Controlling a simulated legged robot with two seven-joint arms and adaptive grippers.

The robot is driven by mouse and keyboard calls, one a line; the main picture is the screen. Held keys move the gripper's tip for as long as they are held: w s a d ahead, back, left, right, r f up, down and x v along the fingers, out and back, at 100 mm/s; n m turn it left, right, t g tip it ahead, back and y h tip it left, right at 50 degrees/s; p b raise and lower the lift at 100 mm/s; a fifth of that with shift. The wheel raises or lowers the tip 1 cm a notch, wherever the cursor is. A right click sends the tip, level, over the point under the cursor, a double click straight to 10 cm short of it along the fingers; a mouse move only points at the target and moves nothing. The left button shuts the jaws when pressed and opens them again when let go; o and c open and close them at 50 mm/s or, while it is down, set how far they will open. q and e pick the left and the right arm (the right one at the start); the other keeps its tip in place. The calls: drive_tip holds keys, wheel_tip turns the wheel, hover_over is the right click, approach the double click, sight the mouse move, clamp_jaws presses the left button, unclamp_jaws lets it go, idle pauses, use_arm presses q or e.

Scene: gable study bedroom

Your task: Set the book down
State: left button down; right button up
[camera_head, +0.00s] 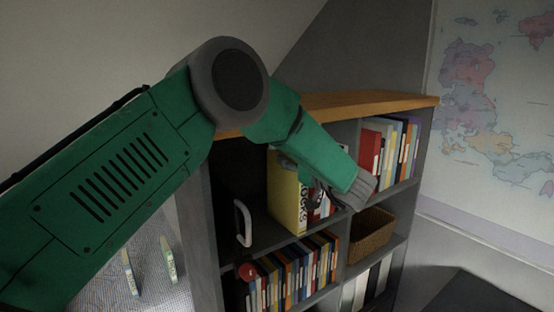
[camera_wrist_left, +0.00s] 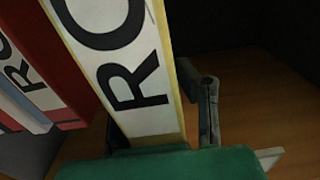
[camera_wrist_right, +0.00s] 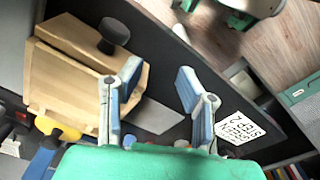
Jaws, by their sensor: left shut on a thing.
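The yellow book (camera_head: 285,193) stands upright inside the upper left compartment of the grey bookcase (camera_head: 205,245). Its white spine label with black letters shows large in the left wrist view (camera_wrist_left: 135,75). My left gripper (camera_head: 318,192) reaches into that compartment and is shut on the book. One finger shows at the book's right side in the left wrist view; the other is mostly hidden. I cannot tell whether the book's bottom touches the shelf board. My right gripper (camera_wrist_right: 155,100) is open with nothing between its fingers, and is out of the head view.
Red and white books (camera_wrist_left: 45,75) stand left of the yellow book in the left wrist view. A white handle-shaped thing (camera_head: 243,223) is at the compartment's left. Books (camera_head: 290,272) fill the shelf below; a wicker basket (camera_head: 370,236) is right. A wooden box (camera_wrist_right: 75,75) lies near my right gripper.

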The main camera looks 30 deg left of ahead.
sight(276, 154)
drive_tip(key=shift+a+f, duration=0.2)
drive_tip(key=shift+f, duration=0.1)
use_arm(q)
drive_tip(key=b+x, duration=0.1)
drive_tip(key=x, duration=0.5)
use_arm(e)
drive_tip(key=shift+d+f, duration=0.2)
drive_tip(key=shift+f, duration=0.15)
use_arm(q)
drive_tip(key=shift+w+a+f+b, duration=0.1)
drive_tip(key=shift+b, duration=0.3)
use_arm(e)
drive_tip(key=shift+f, duration=0.4)
use_arm(q)
drive_tip(key=shift+a, duration=0.1)
use_arm(e)
drive_tip(key=shift+r, duration=0.1)
use_arm(q)
drive_tip(key=c, duration=1.2)
unclamp_jaws()
use_arm(e)
drive_tip(key=shift+a, duration=0.1)
